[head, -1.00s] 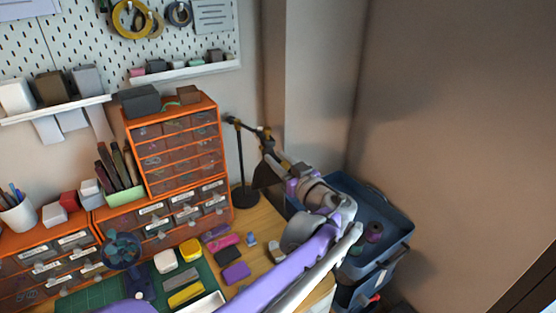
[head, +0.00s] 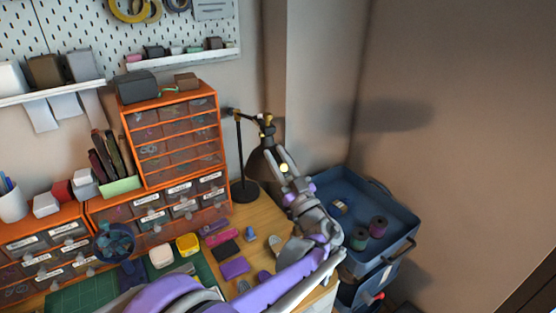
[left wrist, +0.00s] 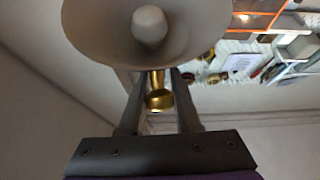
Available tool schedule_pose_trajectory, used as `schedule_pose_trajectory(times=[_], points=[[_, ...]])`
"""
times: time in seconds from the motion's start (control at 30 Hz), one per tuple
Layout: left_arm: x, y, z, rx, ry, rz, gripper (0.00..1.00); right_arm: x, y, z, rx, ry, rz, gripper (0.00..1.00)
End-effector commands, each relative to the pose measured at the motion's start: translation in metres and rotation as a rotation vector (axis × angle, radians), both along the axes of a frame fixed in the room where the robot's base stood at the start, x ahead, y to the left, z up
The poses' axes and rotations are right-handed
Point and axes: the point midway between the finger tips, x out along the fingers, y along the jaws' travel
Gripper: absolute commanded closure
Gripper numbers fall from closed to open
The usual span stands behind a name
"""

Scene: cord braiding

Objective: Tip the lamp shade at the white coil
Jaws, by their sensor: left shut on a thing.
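The desk lamp has a dark shade (head: 259,171) on a black stand with brass joints, at the desk's back right corner. In the left wrist view I see into the pale inside of the shade (left wrist: 95,28), with a round white bulb (left wrist: 149,25). My left gripper (head: 283,165) is at the shade's right side. In the left wrist view its fingers (left wrist: 158,82) are closed around a brass part by the shade's rim. A small pale coil-like thing (head: 341,207) lies in the blue tray; I take it for the white coil. My right gripper is not in view.
The blue tray (head: 385,192) tops a cart right of the desk and also holds dark spools (head: 378,227). Orange drawer cabinets (head: 180,145) stand left of the lamp. Small coloured blocks lie on the desk. The wall is close behind the lamp.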

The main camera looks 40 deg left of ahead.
Motion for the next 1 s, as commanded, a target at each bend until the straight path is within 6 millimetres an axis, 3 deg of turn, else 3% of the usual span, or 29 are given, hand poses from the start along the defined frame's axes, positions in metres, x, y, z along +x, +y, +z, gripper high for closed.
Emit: schedule_pose_trajectory(times=[0.47,0.5,0.63,1.0], points=[[0.0001,0.0006,-0.0021,0.015,-0.011,-0.001,1.0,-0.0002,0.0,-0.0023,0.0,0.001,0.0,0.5],[0.0001,0.0006,-0.0021,0.015,-0.011,-0.001,0.65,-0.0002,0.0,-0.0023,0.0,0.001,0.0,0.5],[0.0002,0.0005,-0.0019,0.015,-0.01,-0.001,0.42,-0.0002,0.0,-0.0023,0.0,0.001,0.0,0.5],[-0.0008,-0.0027,-0.0035,0.015,-0.01,-0.001,0.39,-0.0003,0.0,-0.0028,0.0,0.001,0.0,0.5]])
